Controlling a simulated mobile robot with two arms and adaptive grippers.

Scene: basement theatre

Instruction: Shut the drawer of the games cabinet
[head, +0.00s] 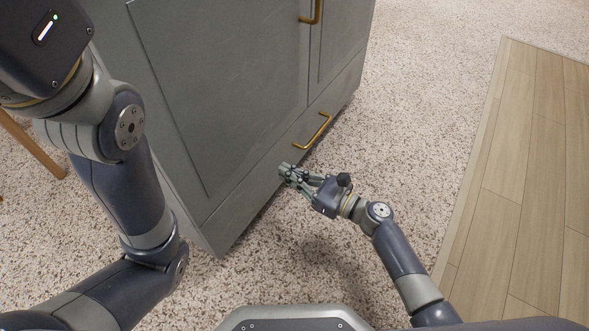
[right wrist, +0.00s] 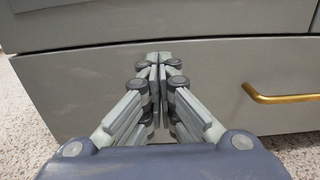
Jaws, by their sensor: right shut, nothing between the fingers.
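The grey games cabinet (head: 215,85) stands on the carpet, with its drawer (head: 262,180) along the bottom. The drawer has a brass bar handle (head: 318,131), which also shows at the right of the right wrist view (right wrist: 283,97). The drawer front looks about level with the cabinet face, with a thin dark seam above it; I cannot tell if a small gap is left. My right gripper (head: 285,172) is shut and empty, its fingertips (right wrist: 159,58) at the drawer front, left of the handle. Whether they touch is unclear. My left gripper is out of view.
Cabinet doors with a brass handle (head: 312,12) are above the drawer and look shut. Speckled carpet (head: 420,110) around the cabinet is clear. A wood floor (head: 535,170) begins at the right. A wooden leg (head: 30,145) stands at the far left.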

